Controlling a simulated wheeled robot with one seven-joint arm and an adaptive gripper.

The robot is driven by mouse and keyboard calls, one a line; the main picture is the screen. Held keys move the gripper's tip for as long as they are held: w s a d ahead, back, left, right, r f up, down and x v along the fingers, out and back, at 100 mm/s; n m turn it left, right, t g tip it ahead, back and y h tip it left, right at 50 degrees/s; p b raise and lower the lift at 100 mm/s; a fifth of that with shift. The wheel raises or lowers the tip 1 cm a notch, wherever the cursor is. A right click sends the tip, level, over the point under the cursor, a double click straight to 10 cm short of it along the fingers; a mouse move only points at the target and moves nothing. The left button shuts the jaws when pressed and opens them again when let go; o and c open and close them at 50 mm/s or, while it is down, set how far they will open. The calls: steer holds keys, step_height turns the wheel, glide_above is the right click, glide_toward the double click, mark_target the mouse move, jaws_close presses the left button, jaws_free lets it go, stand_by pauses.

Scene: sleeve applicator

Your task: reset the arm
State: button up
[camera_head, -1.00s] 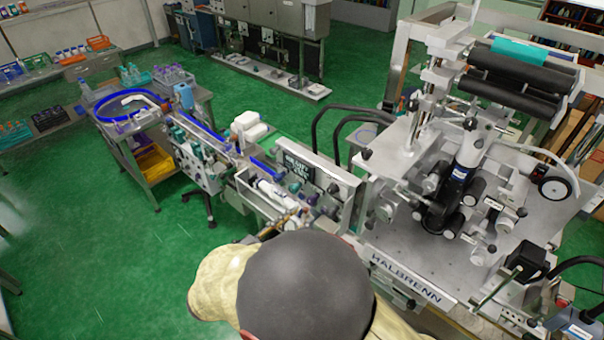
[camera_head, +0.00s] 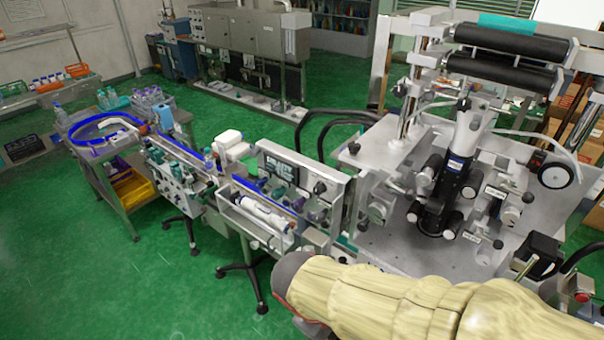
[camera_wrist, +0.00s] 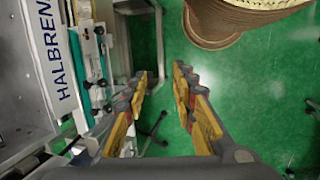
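My gripper (camera_wrist: 161,80) shows in the wrist view with its two yellow-padded fingers apart. It is open, and nothing is between the fingers except a view down to the green floor. Left of it in the wrist view is the edge of the machine marked HALBRENN (camera_wrist: 62,75), apart from the fingers as far as I can tell. In the head view my cream-covered arm with its grey end crosses the lower right, in front of the machine's near edge. The fingers do not show in the head view.
The sleeve applicator (camera_head: 435,195) stands at right with black rollers (camera_head: 510,42) above. A conveyor (camera_head: 265,215) runs left from it to a cart with a blue-rimmed ring (camera_head: 105,130). Green floor (camera_head: 130,285) is clear at lower left. A stool base (camera_head: 262,285) stands below the conveyor.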

steer(key=s+d+f+m+t+y+b, duration=0.1)
steer(key=d+f+m+t+y+b, duration=0.2)
steer(key=d+m+b, duration=0.7)
steer(key=d+f+t+b, duration=0.1)
steer(key=b, duration=0.6)
steer(key=shift+s+d+f+t+y, duration=0.2)
steer(key=shift+f+t+y, duration=0.1)
steer(key=shift+t, duration=0.1)
steer(key=shift+c, duration=0.2)
stand_by(0.4)
